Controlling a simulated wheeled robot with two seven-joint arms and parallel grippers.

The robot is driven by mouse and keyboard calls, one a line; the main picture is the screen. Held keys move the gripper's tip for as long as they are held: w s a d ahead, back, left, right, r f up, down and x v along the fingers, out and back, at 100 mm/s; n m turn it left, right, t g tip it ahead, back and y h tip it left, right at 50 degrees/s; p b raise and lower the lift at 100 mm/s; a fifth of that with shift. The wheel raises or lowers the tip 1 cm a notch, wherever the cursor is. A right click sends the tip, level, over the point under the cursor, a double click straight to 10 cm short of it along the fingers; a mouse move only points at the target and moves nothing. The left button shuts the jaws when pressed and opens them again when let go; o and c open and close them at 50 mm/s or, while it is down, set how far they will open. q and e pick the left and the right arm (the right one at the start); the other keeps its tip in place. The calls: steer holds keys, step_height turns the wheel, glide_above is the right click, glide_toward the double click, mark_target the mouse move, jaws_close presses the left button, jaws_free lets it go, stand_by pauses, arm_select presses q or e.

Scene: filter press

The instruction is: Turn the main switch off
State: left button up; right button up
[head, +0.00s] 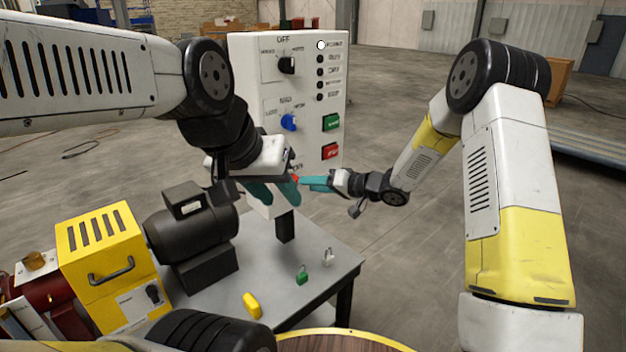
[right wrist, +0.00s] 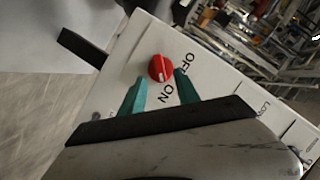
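The main switch, a red rotary knob (right wrist: 161,68), sits on a white panel with the printed words OFF and ON beside it. Its pale mark lies on the side nearer ON; I cannot tell its exact angle. My right gripper (right wrist: 160,88) is open, with its teal fingertips on either side just short of the knob. In the head view, the right gripper (head: 312,183) points left at the lower part of the white control box (head: 305,120), where a bit of red shows. My left gripper (head: 273,193) is open and empty, pointing down in front of the box and partly hiding it.
The box carries a black selector (head: 287,65), a blue knob (head: 289,121), a green button (head: 331,122) and a red button (head: 331,151). On the grey table (head: 315,262) are a black motor (head: 190,228), a yellow unit (head: 105,262) and small padlocks (head: 302,275).

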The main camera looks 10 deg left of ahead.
steer(key=x, duration=0.4)
steer(key=shift+w+a, duration=0.15)
steer(key=shift+a, duration=0.15)
steer(key=shift+c, duration=0.5)
jaws_close()
